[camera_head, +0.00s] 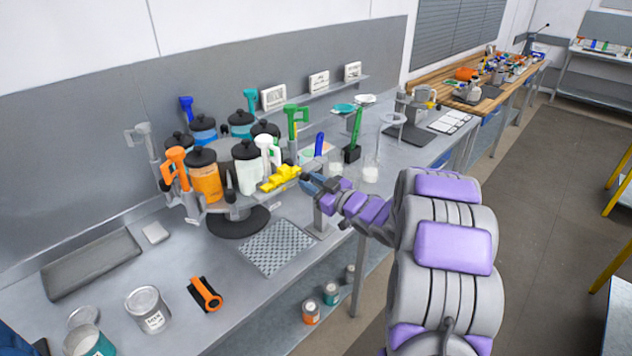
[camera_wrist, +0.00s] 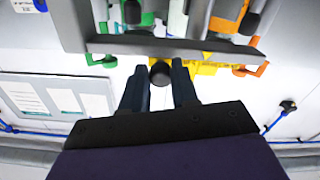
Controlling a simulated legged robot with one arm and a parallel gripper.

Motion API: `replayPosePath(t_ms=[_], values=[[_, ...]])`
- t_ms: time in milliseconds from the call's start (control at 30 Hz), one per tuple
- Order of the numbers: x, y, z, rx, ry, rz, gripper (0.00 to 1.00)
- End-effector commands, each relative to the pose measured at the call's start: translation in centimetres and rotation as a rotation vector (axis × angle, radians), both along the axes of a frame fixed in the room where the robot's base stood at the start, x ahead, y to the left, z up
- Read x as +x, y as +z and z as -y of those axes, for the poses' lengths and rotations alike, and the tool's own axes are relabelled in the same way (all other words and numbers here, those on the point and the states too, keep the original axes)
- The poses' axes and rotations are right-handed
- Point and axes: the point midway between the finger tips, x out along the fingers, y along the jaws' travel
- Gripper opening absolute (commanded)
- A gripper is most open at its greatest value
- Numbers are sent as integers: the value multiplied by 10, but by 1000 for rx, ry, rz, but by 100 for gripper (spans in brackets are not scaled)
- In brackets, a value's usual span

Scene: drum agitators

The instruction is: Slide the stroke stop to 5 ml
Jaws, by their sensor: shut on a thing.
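In the wrist view, a dark round knob (camera_wrist: 160,73) sits between the fingertips of my gripper (camera_wrist: 158,80), which is shut on it. It looks like the stroke stop, on a grey bar (camera_wrist: 115,45) across the view. A yellow part (camera_wrist: 203,67) is just right of the knob. In the head view, my gripper (camera_head: 308,181) reaches the front right of the paint carousel, just right of a yellow stepped piece (camera_head: 280,178). The knob is hidden there by my gripper. No 5 ml mark can be read in either view.
The carousel carries several black-lidded canisters (camera_head: 205,182) and coloured handles, including orange (camera_head: 173,165) and green (camera_head: 296,120) ones. A perforated tray (camera_head: 277,247) lies in front. Tins (camera_head: 149,309) and an orange-black tool (camera_head: 206,294) lie at the front left.

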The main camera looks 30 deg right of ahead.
Motion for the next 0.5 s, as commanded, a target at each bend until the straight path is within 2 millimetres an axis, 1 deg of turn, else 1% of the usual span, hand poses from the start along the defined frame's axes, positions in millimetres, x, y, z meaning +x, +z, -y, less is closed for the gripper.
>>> replayPosePath(t_ms=[33,133,400,433,500], values=[[-2,4,-9,-1,5,9,0],[-6,3,-19,0,4,7,0],[-7,4,-22,-2,5,8,0],[-7,4,-22,-2,5,8,30],[-7,4,-22,-2,5,8,36]])
